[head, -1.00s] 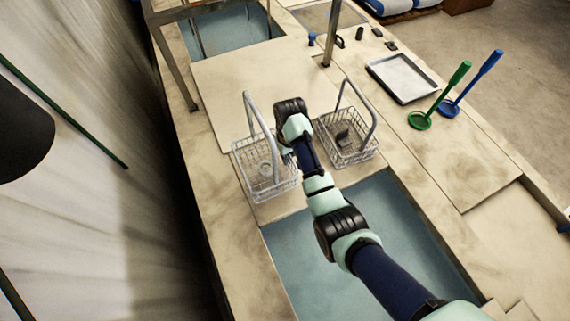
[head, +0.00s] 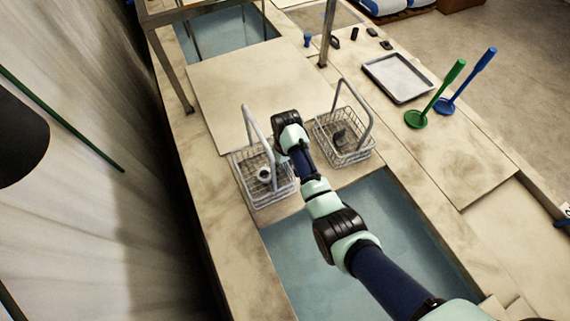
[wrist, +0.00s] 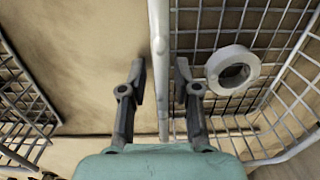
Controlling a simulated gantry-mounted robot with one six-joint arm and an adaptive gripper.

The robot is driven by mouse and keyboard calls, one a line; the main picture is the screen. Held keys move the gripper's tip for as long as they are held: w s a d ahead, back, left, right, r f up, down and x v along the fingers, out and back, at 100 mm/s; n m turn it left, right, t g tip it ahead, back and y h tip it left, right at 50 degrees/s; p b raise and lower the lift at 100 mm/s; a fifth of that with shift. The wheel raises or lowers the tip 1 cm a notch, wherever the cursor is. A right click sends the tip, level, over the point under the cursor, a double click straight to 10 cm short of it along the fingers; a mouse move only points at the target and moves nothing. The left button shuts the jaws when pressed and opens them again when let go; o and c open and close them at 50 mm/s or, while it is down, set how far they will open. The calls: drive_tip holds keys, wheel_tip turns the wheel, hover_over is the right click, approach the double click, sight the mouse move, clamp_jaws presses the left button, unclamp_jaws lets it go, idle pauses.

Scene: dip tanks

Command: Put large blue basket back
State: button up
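A pale grey-blue wire basket (head: 248,185) with a tall handle stands on the beige deck at the left, beside the blue tank. A small pale ring (wrist: 232,68) lies inside it. My gripper (wrist: 160,75) is open around this basket's handle (wrist: 159,40). The handle passes between the two fingers, with a visible gap on each side. In the head view my wrist hides part of the basket's right side, and the fingers are hidden. A second wire basket (head: 358,154), holding a dark part, stands just to the right.
The blue tank (head: 330,250) lies open in front of the baskets. A flat beige cover (head: 245,75) lies behind them. A grey tray (head: 375,78), a green ladle (head: 417,118) and a blue ladle (head: 470,82) lie on the right deck. A metal frame post (head: 327,35) stands behind.

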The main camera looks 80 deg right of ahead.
wheel_tip(320, 180, up, 12)
drive_tip(key=p, duration=0.2)
drive_tip(key=shift+r, duration=0.15)
drive_tip(key=shift+s+d, duration=0.1)
idle(0.5)
